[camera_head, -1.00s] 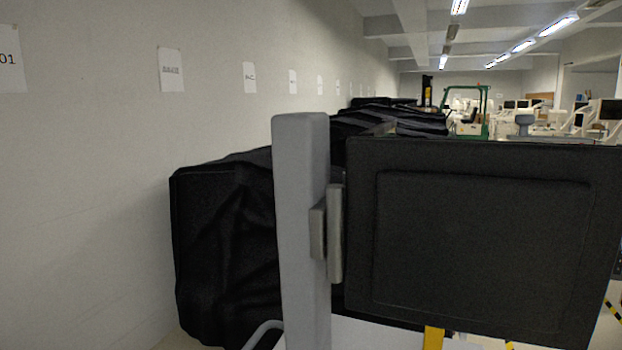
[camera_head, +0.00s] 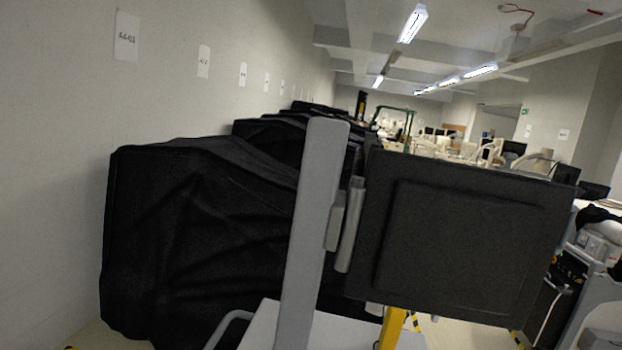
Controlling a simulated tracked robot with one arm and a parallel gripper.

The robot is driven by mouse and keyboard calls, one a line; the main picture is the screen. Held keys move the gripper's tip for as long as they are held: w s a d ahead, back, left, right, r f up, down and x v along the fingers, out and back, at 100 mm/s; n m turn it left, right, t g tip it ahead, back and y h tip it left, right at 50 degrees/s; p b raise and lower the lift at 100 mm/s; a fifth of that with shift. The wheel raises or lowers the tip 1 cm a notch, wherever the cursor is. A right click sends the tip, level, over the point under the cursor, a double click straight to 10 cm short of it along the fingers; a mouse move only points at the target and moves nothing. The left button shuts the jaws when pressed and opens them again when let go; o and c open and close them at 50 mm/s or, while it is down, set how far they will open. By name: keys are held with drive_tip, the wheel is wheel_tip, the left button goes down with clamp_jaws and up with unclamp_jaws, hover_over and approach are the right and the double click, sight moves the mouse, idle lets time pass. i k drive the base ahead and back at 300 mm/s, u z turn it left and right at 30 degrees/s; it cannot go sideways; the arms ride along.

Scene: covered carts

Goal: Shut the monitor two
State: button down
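A black monitor (camera_head: 470,235), a flat panel with a raised rectangle on the side facing me, fills the right middle of the view. It hangs on silver hinge plates (camera_head: 343,225) beside an upright grey post (camera_head: 312,200). The panel stands out to the right of the post and appears tilted in the picture. No label shows on it, so I cannot tell its number. My gripper is not in view.
A cart under a black cover (camera_head: 200,240) stands left of the post, by the wall (camera_head: 50,130). More covered carts line the wall behind. A white surface (camera_head: 262,325) and a yellow post (camera_head: 391,327) are below. Equipment (camera_head: 592,245) stands at the right.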

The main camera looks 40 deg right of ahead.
sight(362, 157)
drive_tip(key=z, duration=0.05)
drive_tip(key=k, duration=0.75)
drive_tip(key=z, duration=1.15)
drive_tip(key=i, duration=1)
